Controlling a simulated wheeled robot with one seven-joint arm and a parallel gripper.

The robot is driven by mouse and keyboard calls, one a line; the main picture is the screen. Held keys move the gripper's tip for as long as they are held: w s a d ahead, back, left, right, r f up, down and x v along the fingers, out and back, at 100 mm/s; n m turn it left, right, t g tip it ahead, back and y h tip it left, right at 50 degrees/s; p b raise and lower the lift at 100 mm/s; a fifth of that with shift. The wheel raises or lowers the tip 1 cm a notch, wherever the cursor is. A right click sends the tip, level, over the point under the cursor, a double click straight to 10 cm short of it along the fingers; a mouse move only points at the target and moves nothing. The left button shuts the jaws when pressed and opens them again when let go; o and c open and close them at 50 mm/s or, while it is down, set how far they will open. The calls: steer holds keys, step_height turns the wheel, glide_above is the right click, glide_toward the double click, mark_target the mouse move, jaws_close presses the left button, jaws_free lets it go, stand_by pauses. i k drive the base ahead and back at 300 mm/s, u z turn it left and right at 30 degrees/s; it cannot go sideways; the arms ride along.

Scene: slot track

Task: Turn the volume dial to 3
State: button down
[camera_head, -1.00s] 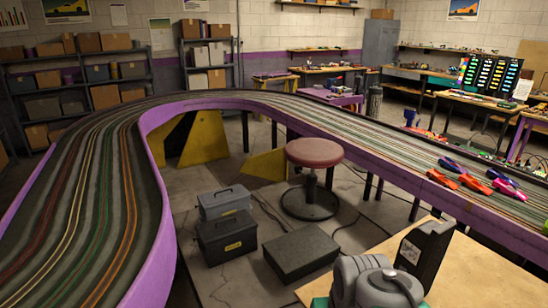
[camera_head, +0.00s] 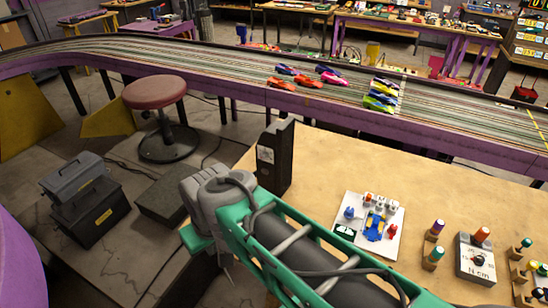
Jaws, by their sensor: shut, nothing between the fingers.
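No volume dial can be made out for certain. A tall black box (camera_head: 278,158) with a white label on its side stands upright at the back left corner of the workbench (camera_head: 330,165); its front faces away and any dial on it is hidden. A small grey box (camera_head: 474,268) with a dark round knob, an orange-topped part and "N cm" lettering sits at the right of the bench. My green and grey arm crosses the bench's front left, its bulky grey joint beside the black box. My gripper is not in view.
The bench's back middle is bare. The purple slot track (camera_head: 220,88) with several cars runs behind. A stool (camera_head: 155,95) stands left.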

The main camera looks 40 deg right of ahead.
mark_target(264, 155)
steer(key=k, duration=1.1)
steer(key=u, duration=1.15)
steer(key=i, duration=1.55)
steer(key=z, duration=0.6)
